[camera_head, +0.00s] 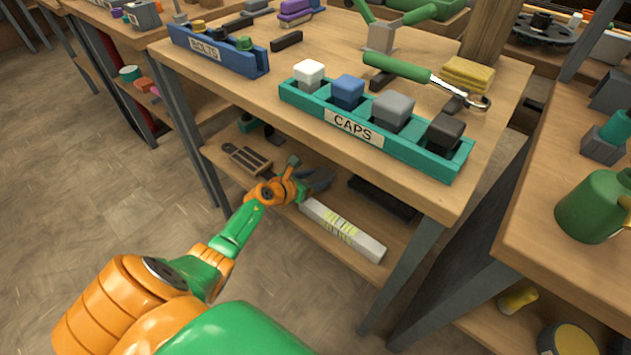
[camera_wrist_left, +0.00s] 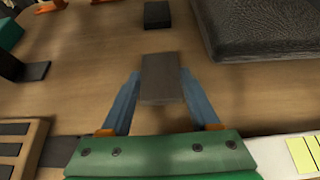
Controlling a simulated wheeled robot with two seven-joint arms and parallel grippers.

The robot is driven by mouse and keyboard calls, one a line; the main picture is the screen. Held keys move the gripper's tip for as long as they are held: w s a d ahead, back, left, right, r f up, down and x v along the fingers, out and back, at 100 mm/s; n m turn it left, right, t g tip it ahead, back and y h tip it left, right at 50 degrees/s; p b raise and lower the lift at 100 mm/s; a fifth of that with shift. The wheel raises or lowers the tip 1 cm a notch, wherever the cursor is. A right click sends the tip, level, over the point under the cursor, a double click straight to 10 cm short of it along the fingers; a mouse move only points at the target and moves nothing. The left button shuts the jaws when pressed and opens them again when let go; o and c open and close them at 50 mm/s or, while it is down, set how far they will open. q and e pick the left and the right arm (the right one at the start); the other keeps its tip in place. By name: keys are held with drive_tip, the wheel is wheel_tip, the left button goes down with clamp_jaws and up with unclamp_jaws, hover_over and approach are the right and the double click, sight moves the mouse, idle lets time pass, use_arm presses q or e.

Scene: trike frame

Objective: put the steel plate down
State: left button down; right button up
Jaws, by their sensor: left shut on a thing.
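My left gripper (camera_head: 316,181) reaches in over the lower shelf (camera_head: 285,221) of the workbench. In the left wrist view, the steel plate (camera_wrist_left: 161,79) is a dark grey-brown flat rectangle between the two blue-grey fingers of my left gripper (camera_wrist_left: 161,92). The gripper is shut on it. The plate is over the wooden shelf surface, and I cannot tell whether it touches it. In the head view the plate cannot be told apart from the dark fingers. My right gripper is not in view.
On the shelf, a white box with yellow marks (camera_head: 342,230) lies in front, a black textured slab (camera_head: 384,198) at right, and a slotted wooden block (camera_head: 247,160) at left. The bench top with the teal CAPS tray (camera_head: 455,160) overhangs the shelf. Bare wood surrounds the plate.

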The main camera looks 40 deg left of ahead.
use_arm(q)
drive_tip(key=shift+r, duration=0.15)
drive_tip(key=shift+c, duration=0.6)
unclamp_jaws()
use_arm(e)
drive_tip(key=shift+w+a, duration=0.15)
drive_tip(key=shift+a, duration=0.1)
